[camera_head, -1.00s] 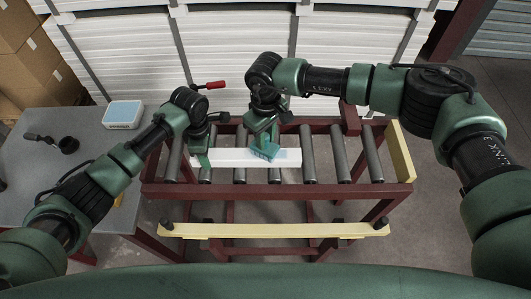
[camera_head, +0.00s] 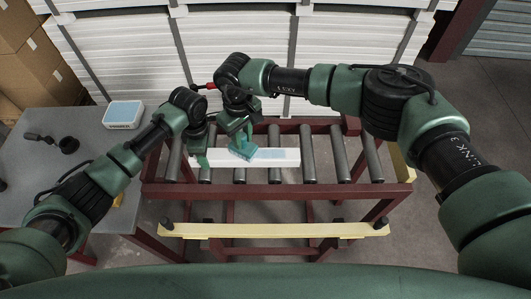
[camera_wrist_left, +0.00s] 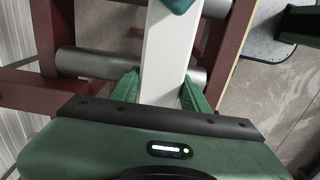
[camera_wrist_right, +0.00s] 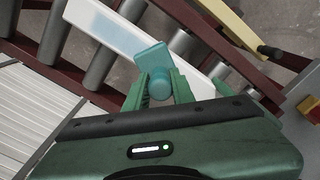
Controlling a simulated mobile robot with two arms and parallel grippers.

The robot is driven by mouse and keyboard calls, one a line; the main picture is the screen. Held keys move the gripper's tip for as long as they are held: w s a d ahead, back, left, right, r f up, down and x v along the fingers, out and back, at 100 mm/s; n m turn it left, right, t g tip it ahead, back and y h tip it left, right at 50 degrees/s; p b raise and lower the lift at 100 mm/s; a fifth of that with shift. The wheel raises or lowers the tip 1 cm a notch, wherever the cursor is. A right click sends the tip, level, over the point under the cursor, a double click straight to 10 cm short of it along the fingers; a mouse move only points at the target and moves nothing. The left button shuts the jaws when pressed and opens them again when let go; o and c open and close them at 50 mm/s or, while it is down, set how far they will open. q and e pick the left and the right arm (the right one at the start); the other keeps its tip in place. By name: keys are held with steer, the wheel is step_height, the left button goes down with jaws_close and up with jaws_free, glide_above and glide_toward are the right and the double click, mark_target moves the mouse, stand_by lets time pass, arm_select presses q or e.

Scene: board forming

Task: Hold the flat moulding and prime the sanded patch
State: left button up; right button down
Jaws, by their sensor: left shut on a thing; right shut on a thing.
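The flat moulding (camera_head: 285,163) is a long white strip lying across the conveyor rollers. A light blue patch (camera_head: 270,154) shows on its face; it also shows in the right wrist view (camera_wrist_right: 108,32). My left gripper (camera_head: 201,160) is shut on the left end of the moulding, with a finger at each side in the left wrist view (camera_wrist_left: 162,92). My right gripper (camera_head: 239,139) is shut on the round handle of a teal applicator block (camera_wrist_right: 150,62). The block is over the moulding, just left of the visible blue; its underside is hidden, so contact cannot be told.
The red-framed roller conveyor (camera_head: 285,190) has bare rollers to the right. A grey table (camera_head: 40,180) at left carries a white tray with light blue inside (camera_head: 123,114) and a dark tool (camera_head: 66,145). White stacked boards (camera_head: 130,60) stand behind.

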arm_select(q)
steer(key=shift+d, duration=0.5)
arm_select(e)
steer(key=shift+s+a+f, duration=0.15)
steer(key=shift+s+a, duration=0.05)
steer(key=shift+r, duration=0.2)
arm_select(q)
steer(key=shift+a, duration=0.25)
arm_select(e)
steer(key=shift+w+d+r, duration=0.1)
steer(key=shift+w+r, duration=0.05)
steer(key=shift+r, duration=2.7)
steer(key=shift+r, duration=0.1)
